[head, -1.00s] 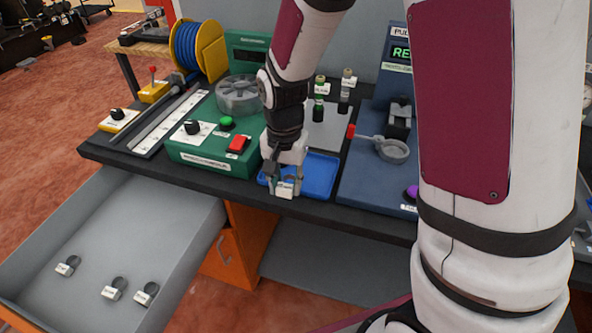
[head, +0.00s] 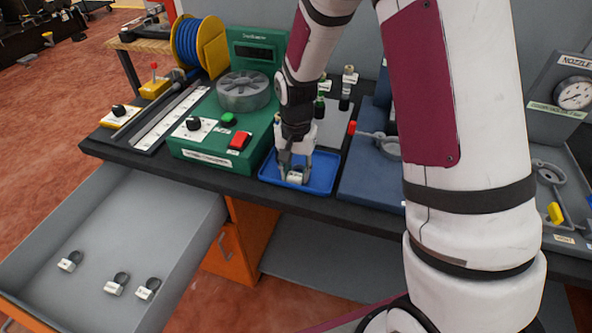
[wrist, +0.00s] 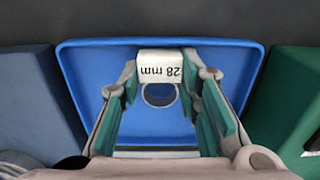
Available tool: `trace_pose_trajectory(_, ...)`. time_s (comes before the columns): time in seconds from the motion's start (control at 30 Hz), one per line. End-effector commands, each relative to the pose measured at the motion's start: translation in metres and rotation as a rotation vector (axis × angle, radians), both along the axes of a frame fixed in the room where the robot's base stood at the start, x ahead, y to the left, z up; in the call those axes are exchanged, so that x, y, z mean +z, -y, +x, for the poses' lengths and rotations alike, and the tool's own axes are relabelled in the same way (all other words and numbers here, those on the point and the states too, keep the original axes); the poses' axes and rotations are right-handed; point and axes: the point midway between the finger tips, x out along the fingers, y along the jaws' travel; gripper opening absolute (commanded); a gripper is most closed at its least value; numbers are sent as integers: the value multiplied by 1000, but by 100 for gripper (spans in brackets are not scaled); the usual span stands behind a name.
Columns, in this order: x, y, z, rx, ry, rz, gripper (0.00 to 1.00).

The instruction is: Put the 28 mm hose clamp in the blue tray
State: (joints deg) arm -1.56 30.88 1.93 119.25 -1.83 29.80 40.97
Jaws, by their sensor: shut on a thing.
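The blue tray (head: 325,178) lies on the dark bench top, right of the green machine. It fills the middle of the wrist view (wrist: 90,60). My gripper (head: 297,172) points down over the tray. In the wrist view, its two green-padded fingers (wrist: 165,92) are shut on the 28 mm hose clamp (wrist: 160,66). The clamp has a white tag reading "28 mm" and a round ring below it. In the head view the clamp (head: 296,179) is low inside the tray's outline. I cannot tell whether it touches the tray floor.
An open grey drawer (head: 120,225) at the left holds several clamps (head: 115,284) with white tags. The green machine (head: 215,150) stands left of the tray, and a blue-grey machine base (head: 365,180) stands right. Small bottles (head: 346,88) stand behind.

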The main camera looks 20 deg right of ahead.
Motion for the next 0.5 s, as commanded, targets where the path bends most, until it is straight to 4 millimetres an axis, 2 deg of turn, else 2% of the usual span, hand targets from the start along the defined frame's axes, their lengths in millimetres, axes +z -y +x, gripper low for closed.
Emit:
trace_pose_trajectory(0.1,-3,0,0,0,-1,0,3)
trace_pose_trajectory(0.13,-4,0,0,0,-1,1,33)
trace_pose_trajectory(0.2,-3,0,0,0,-1,1,49)
trace_pose_trajectory(0.5,-2,0,0,0,0,0,51)
